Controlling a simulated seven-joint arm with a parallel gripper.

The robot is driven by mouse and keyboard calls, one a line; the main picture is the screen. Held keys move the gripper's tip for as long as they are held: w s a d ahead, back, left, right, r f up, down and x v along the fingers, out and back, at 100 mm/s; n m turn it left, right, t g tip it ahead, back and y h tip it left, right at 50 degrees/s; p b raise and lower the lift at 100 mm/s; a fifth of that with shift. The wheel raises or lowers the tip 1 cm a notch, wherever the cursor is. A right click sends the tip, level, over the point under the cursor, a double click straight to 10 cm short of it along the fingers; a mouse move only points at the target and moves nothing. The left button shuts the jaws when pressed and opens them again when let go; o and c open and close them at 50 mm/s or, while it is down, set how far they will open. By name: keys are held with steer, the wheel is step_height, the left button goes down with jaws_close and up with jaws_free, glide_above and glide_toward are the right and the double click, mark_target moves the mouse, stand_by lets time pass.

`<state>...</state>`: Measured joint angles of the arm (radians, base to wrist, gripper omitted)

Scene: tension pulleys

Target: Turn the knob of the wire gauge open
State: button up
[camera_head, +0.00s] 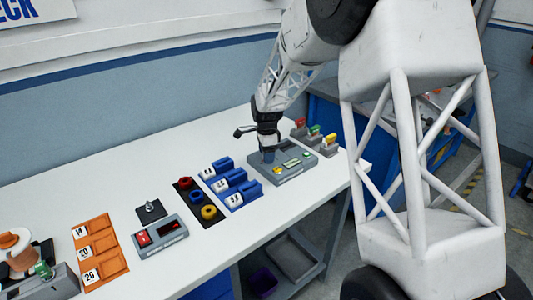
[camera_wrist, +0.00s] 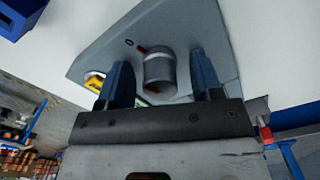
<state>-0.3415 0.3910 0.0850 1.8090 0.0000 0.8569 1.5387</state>
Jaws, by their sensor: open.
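The wire gauge (camera_head: 284,167) is a flat grey panel at the far right part of the white table. In the wrist view its grey face (camera_wrist: 195,30) fills the upper middle. Its knob (camera_wrist: 160,72) is a dark grey cylinder with red marks beside it and a small "0" mark near its top left. My gripper (camera_wrist: 160,80) is open, with one blue finger on each side of the knob and a visible gap to each. In the head view my gripper (camera_head: 268,155) points down over the left part of the gauge and hides the knob.
Blue blocks with white labels (camera_head: 230,183) stand left of the gauge. Small red, green and yellow-topped holders (camera_head: 314,134) stand behind it. Coloured rings on a black mat (camera_head: 196,203) and orange trays (camera_head: 98,250) lie farther left. The table's front edge is close to the gauge.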

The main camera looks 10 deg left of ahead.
steer(key=c, duration=0.9)
